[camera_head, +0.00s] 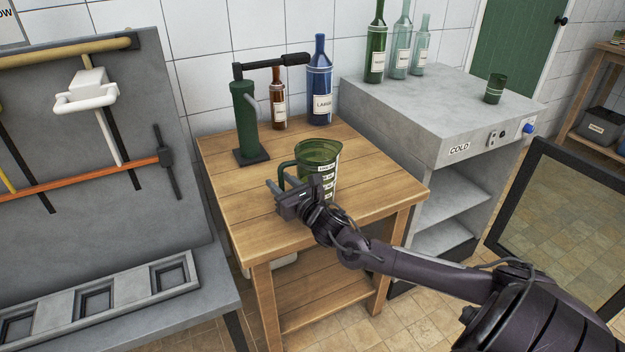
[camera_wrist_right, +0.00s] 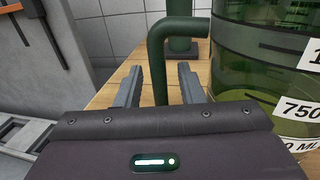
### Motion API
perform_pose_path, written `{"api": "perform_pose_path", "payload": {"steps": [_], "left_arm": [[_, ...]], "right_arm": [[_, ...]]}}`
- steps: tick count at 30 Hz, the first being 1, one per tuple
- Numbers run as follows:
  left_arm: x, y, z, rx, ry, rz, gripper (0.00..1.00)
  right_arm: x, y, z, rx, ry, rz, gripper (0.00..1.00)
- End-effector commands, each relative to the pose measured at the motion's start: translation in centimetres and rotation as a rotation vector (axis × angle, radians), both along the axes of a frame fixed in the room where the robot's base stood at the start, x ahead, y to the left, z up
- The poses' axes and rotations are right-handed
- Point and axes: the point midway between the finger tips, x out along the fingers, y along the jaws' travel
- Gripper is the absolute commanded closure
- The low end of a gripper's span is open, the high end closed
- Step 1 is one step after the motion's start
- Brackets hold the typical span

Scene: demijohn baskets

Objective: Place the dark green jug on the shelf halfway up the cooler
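The dark green jug (camera_head: 320,166), see-through with white measure labels, stands upright on the wooden table (camera_head: 235,190). Its handle (camera_head: 280,177) is on its left side. My right gripper (camera_head: 277,186) is at the handle. In the right wrist view the handle (camera_wrist_right: 157,65) stands between the two open fingers (camera_wrist_right: 160,85), with gaps on both sides. The jug's body (camera_wrist_right: 262,60) is right of the fingers. The grey cooler (camera_head: 455,140), marked COLD, is right of the table, its door (camera_head: 565,225) swung open, a middle shelf (camera_head: 450,203) inside. My left gripper is not in view.
A green corking device (camera_head: 246,120), a brown bottle (camera_head: 278,100) and a blue bottle (camera_head: 319,85) stand behind the jug. Several bottles and a green cup (camera_head: 494,88) are on the cooler top. The visible shelf space looks empty.

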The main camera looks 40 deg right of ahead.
Motion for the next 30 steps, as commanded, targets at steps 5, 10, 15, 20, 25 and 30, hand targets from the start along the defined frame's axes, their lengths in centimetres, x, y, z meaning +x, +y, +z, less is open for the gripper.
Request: {"api": "perform_pose_path", "payload": {"steps": [5,10,15,20,25,30], "left_arm": [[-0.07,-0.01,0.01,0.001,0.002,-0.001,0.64],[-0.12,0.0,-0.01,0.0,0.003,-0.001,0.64],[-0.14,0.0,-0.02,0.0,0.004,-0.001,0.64],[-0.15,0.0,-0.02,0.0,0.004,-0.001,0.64],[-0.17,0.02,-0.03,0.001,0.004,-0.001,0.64],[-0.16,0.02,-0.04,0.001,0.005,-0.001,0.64]], "right_arm": [[0.21,0.04,-0.05,0.0,0.001,0.001,0.65],[0.19,0.03,-0.04,0.0,0.001,0.001,0.75],[0.18,0.03,-0.03,0.0,0.001,0.001,0.98],[0.18,0.03,-0.02,0.0,0.001,0.001,1.0],[0.17,0.03,-0.02,0.0,0.0,0.001,1.0],[0.17,0.03,-0.02,0.0,0.0,0.001,1.0]]}}
